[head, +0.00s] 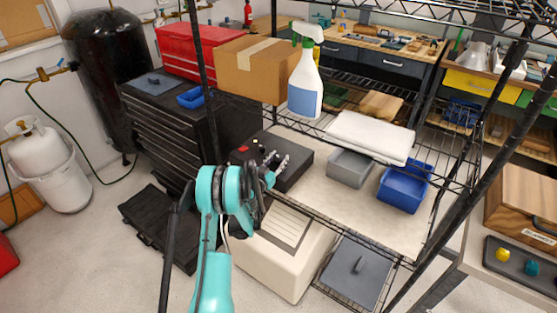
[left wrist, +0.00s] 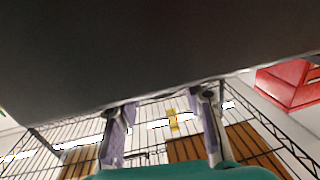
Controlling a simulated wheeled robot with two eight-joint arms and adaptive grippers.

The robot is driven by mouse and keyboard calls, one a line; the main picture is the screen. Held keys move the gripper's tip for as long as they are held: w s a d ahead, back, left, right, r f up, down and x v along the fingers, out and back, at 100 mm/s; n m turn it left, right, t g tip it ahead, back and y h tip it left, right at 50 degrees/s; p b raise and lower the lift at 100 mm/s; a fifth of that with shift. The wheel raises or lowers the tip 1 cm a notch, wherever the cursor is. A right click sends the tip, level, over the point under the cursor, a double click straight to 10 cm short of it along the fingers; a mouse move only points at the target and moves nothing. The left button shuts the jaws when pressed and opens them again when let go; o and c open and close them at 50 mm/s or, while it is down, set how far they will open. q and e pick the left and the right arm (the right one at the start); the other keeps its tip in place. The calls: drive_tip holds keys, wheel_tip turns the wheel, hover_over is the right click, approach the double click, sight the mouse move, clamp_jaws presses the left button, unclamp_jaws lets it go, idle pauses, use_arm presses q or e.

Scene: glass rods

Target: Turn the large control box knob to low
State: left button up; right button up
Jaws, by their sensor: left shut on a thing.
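The control box (head: 300,158) is a dark box on the wire shelf, in the middle of the head view. It has a small red part (head: 243,148) near its left corner. In the left wrist view its dark face (left wrist: 140,50) fills the upper half. My left gripper (head: 274,161) is at the box, with its fingers against the face. In the left wrist view the two fingers (left wrist: 163,108) stand apart, and their tips meet the dark face. The gripper is shut on the large knob, which its fingers hide; I cannot read the setting. My right gripper is not in view.
A spray bottle (head: 305,85), a cardboard box (head: 250,72), a folded white towel (head: 370,135), a grey bin (head: 348,168) and a blue bin (head: 404,188) are nearby. Black rack posts (head: 202,80) stand close to my arm. A cream case (head: 275,262) is below.

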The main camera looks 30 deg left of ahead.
sight(282, 177)
use_arm(q)
drive_tip(key=shift+d+n+y, duration=0.1)
drive_tip(key=shift+n+y, duration=0.2)
drive_tip(key=shift+y, duration=0.1)
drive_tip(key=n+g+y, duration=0.1)
drive_tip(key=n+y, duration=0.1)
drive_tip(key=y, duration=0.2)
drive_tip(key=shift+w+n, duration=0.1)
drive_tip(key=shift+n, duration=0.2)
drive_tip(key=shift+n+g+y, duration=0.75)
drive_tip(key=shift+n+y, duration=0.25)
drive_tip(key=shift+y, duration=0.4)
drive_tip(key=shift+n+g+y, duration=0.75)
drive_tip(key=shift+n+y, duration=0.25)
drive_tip(key=shift+y, duration=0.4)
drive_tip(key=o, duration=1.2)
drive_tip(key=v, duration=0.7)
drive_tip(key=shift+d, duration=0.2)
